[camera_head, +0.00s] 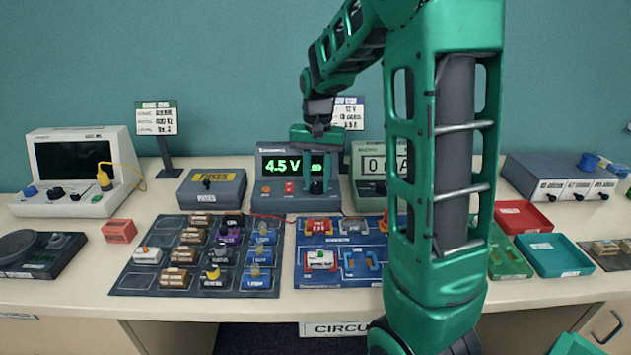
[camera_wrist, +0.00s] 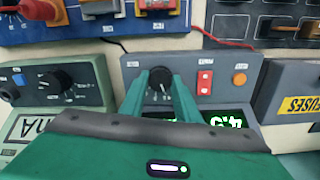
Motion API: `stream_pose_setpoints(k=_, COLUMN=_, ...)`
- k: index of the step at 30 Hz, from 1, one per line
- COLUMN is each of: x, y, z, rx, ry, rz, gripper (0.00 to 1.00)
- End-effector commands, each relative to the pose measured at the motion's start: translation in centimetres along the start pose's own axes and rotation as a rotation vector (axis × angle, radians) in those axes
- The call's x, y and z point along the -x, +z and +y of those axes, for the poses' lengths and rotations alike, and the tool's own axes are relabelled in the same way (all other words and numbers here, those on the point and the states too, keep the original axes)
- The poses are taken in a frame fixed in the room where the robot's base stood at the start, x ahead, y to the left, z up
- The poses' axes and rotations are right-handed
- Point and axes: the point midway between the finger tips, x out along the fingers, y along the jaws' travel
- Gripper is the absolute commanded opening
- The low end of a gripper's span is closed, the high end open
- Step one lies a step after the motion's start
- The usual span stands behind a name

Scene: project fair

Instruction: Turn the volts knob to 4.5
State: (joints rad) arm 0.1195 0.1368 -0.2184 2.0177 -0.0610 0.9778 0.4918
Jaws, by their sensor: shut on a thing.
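The power supply (camera_head: 272,197) is a grey box at the back middle of the table. Its display (camera_head: 282,165) reads 4.5 V in green in the head view. The volts knob (camera_wrist: 160,76) is black with a white mark and sits on the supply's front panel. My gripper (camera_wrist: 161,84) is shut on the knob, with one green finger on each side of it. In the head view my gripper (camera_head: 318,184) is in front of the supply, and it hides most of the knob. In the wrist view the display is upside down and partly covered by my gripper.
A red switch (camera_wrist: 205,82) and an orange button (camera_wrist: 239,77) are beside the knob. A meter (camera_head: 371,163) stands close to the right of the supply. Component boards (camera_head: 120,283) lie in front. My arm hides part of the right side.

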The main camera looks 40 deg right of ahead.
Motion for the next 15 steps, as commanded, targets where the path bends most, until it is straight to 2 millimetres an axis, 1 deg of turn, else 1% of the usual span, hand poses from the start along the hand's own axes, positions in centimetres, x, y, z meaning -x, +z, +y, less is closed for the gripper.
stream_pose_setpoints(k=6, x=0.06, y=-0.09, z=0.09, rx=-0.064, ry=0.0, rz=0.002, gripper=0.07)
stream_pose_setpoints(k=15, x=0.07, y=-0.09, z=0.1, rx=-0.083, ry=0.0, rz=0.002, gripper=0.07)
